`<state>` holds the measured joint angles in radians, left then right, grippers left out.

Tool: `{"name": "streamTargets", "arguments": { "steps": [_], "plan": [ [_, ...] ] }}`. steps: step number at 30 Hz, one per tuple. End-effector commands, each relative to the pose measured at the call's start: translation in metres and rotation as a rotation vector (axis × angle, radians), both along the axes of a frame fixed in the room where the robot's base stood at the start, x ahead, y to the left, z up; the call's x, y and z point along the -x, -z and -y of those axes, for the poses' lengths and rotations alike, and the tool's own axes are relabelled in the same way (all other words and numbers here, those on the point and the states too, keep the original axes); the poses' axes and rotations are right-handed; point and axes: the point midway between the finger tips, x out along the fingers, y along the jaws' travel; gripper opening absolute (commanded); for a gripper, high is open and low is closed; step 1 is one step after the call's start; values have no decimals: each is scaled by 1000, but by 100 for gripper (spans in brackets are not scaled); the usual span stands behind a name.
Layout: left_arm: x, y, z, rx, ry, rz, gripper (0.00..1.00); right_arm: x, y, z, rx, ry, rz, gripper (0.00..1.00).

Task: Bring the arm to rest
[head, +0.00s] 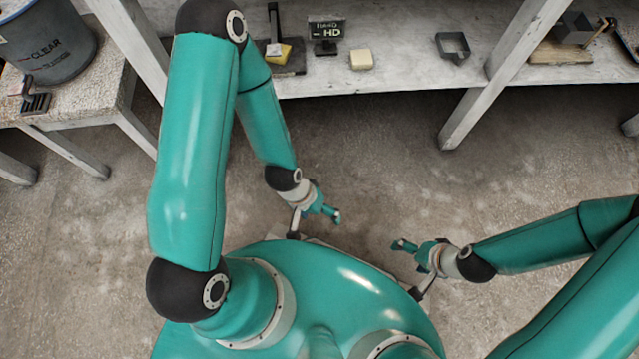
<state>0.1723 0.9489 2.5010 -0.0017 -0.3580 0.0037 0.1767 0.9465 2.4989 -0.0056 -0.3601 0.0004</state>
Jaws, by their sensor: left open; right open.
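My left gripper (318,217) is open and empty, low in front of my teal body, with its arm bent down from the upper left. My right gripper (412,263) is open and empty, a little lower in the picture and to the right, with its arm coming in from the right edge. The two grippers are apart and touch no object of the place. No plaster sphere can be made out in the head view.
A dark bucket (47,38) stands on a side table at left. The concrete floor (375,150) between is clear.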

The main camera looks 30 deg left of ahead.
Motion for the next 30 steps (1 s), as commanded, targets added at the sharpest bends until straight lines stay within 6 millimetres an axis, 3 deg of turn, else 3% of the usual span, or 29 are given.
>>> {"name": "streamTargets", "arguments": {
  "steps": [5, 11, 17, 30],
  "plan": [
    [-1, -3, -1, 0, 0, 4, 82, 0, -3, 0, 0, 0, 0, 82],
    [-2, -33, -1, 0, 0, 6, 82, 0, -33, 0, 0, 0, 0, 82],
    [-2, -96, -1, 0, 1, 7, 82, 0, -96, 0, 0, 0, 0, 82],
    [-2, -255, -1, 0, 0, 8, 82, 0, -255, 0, 0, 0, 0, 82]
  ]
}}
